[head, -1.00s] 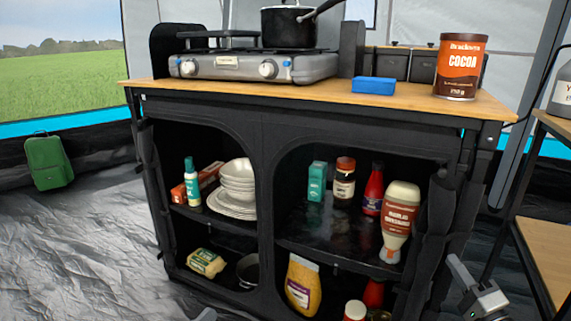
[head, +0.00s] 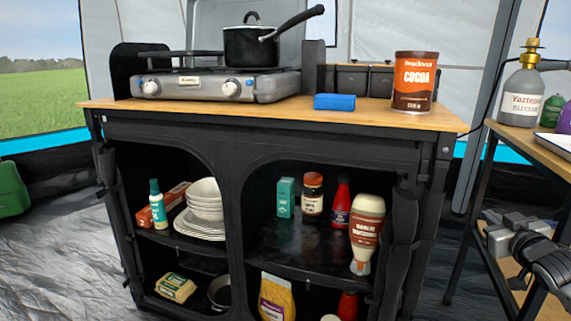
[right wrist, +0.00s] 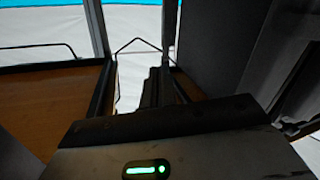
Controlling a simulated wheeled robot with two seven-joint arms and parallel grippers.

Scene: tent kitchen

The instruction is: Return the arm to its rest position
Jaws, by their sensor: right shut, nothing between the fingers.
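My right gripper (head: 493,218) is at the right of the head view, in front of the side shelf rack and to the right of the black kitchen cabinet (head: 270,128). It is shut and empty, and touches nothing that I can see. In the right wrist view its closed dark fingers (right wrist: 155,88) point away between a wooden shelf and a dark upright surface. My right forearm shows at the lower right edge of the head view. My left gripper is not in view.
The side rack (head: 483,190) with a gas bottle (head: 521,92) stands close to my right gripper. The cabinet top holds a stove (head: 215,88) with a pot (head: 250,46), a blue sponge (head: 334,102) and a cocoa tin (head: 414,82). Its open shelves hold dishes and bottles.

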